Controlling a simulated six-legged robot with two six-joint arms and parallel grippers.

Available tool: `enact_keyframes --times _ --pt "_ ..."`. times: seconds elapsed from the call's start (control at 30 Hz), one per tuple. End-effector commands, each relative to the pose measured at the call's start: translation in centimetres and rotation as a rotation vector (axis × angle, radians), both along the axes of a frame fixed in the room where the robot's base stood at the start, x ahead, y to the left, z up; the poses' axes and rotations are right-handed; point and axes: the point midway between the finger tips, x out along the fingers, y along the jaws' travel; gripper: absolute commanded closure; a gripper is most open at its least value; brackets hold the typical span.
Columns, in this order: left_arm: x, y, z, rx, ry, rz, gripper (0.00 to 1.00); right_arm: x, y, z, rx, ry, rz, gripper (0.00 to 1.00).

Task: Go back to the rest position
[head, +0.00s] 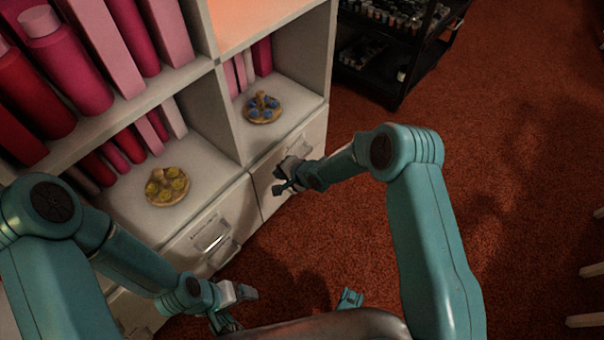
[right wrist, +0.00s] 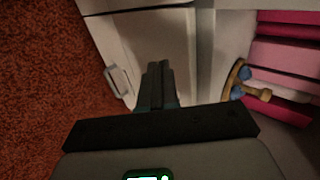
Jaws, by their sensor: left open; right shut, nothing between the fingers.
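My right gripper (head: 284,180) is in front of the drawer fronts below the right shelf compartment. Its fingers are together and empty, and they also show in the right wrist view (right wrist: 158,86). My left gripper (head: 240,306) is low in the head view, over the red carpet and near the cabinet's lower front, with its fingers apart and nothing seen between them. A turntable with blue pieces (head: 262,108) stands in the right compartment and shows partly in the right wrist view (right wrist: 239,80). A turntable with yellow pieces (head: 167,187) stands in the left compartment.
The white shelf cabinet (head: 217,110) holds pink and red bottles and boxes. A left drawer handle (head: 211,243) and a right drawer handle (right wrist: 117,82) stick out from its front. A black rack (head: 389,70) stands at the back. The red carpet (head: 520,170) on the right is mostly clear.

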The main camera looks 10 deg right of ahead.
Motion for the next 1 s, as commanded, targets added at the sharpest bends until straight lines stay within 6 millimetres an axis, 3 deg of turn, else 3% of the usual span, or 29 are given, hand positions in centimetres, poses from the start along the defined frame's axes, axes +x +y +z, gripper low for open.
enact_keyframes --times 0.03,0.4,0.77,0.87,1.0 --pt "0.0 0.0 0.9 0.0 -0.001 -0.001 0.12 -0.5 -0.6 1.5 0.0 -0.001 -0.004 1.0" --pt "0.0 0.0 3.0 0.0 -0.001 -0.001 0.12 -4.1 -3.4 5.8 -0.001 0.0 -0.004 1.0" --pt "0.1 0.0 3.2 0.0 -0.001 -0.001 0.12 -5.5 -5.0 6.1 0.0 0.017 -0.02 1.0" --pt "0.1 0.0 3.2 0.0 -0.001 -0.001 0.12 -9.5 -5.4 4.4 0.016 0.126 -0.057 1.0" --pt "0.0 0.0 3.2 0.0 -0.001 -0.001 0.12 -19.3 -6.0 1.8 -0.086 0.284 0.037 1.0"
